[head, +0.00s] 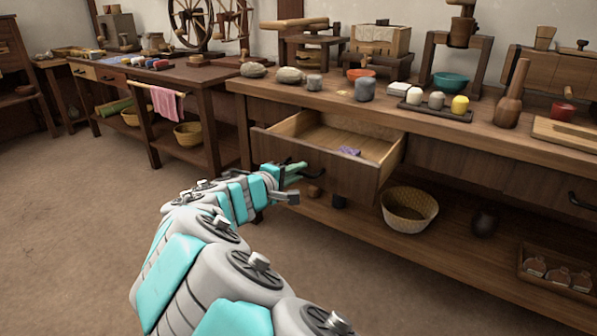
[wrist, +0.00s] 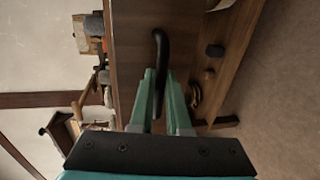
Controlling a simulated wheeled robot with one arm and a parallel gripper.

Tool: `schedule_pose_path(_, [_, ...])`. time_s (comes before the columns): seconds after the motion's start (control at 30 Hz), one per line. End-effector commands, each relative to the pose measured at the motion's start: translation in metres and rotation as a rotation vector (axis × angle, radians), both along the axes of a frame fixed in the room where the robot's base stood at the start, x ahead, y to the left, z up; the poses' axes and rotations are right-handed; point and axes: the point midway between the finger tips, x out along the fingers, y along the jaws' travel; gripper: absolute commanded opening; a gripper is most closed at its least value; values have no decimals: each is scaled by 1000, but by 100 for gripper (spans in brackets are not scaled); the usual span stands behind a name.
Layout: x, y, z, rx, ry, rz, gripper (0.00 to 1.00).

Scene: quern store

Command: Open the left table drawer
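The left table drawer (head: 322,165) is pulled well out of the long workbench, and its pale wooden inside shows in the head view. A small purple item (head: 349,151) lies inside it. My gripper (head: 301,169) is at the drawer front, at the handle. In the wrist view, the dark curved handle (wrist: 160,48) lies between the fingers of my gripper (wrist: 160,74), which look closed on it. The handle is mostly hidden behind my gripper in the head view.
The workbench top (head: 300,97) holds stones, cups, bowls and wooden tools. A second table (head: 190,81) with a pink cloth (head: 164,103) stands left. Floor at left is clear.

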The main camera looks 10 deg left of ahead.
Motion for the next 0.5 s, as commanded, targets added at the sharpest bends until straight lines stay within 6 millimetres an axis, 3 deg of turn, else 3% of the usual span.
schedule_pose_path(0.03, [0, 0, -2, 1, 2, 0, 19])
schedule_pose_path(0.27, [0, 0, -1, 0, 1, 0, 45])
schedule_pose_path(0.5, [0, 0, 0, 0, 0, 0, 45])
